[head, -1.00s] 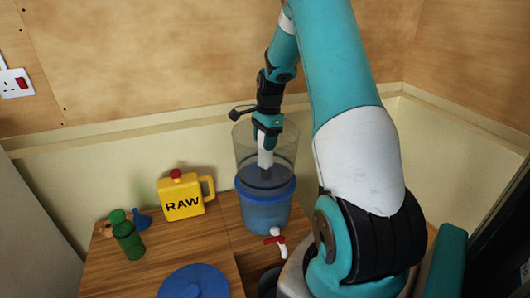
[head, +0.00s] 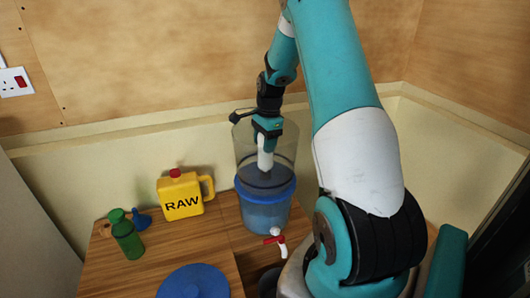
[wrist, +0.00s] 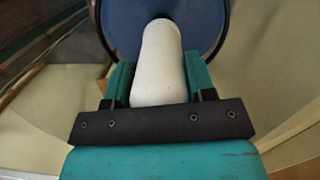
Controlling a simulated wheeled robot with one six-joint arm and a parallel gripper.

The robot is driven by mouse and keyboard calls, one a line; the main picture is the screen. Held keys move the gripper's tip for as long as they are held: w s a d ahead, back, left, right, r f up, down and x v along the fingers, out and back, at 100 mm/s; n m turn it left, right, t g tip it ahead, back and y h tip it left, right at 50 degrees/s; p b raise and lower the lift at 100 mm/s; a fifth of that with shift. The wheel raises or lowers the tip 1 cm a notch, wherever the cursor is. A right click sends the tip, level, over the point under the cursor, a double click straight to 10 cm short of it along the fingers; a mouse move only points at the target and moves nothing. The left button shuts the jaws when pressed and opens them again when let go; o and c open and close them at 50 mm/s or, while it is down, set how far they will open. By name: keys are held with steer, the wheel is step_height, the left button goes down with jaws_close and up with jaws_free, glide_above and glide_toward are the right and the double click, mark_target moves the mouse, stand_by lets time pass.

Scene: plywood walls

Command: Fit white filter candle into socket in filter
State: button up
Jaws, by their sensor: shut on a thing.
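The white filter candle (head: 265,160) is held upright inside the clear upper chamber of the filter (head: 283,146). My gripper (head: 266,142) is shut on the candle's upper part. In the wrist view the candle (wrist: 160,62) sits between the two teal fingers of my gripper (wrist: 160,85), its far end over the dark blue floor (wrist: 200,22) of the chamber. The candle's lower end is at or close above that floor in the head view; I cannot tell whether it touches. The socket is hidden.
A yellow RAW jug (head: 183,196) and a green bottle (head: 126,236) stand left of the filter. A blue lid (head: 194,283) lies on the wooden table in front. A red-handled tap (head: 276,240) projects from the filter's front. The chamber's clear wall surrounds my gripper.

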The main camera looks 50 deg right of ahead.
steer(key=shift+f+b, duration=0.65)
steer(key=shift+f, duration=0.55)
stand_by(0.4)
steer(key=o, duration=1.1)
steer(key=shift+o, duration=0.2)
step_height(320, 180, up, 17)
steer(key=d+b, duration=0.2)
steer(key=shift+s+r, duration=0.15)
steer(key=shift+s, duration=0.2)
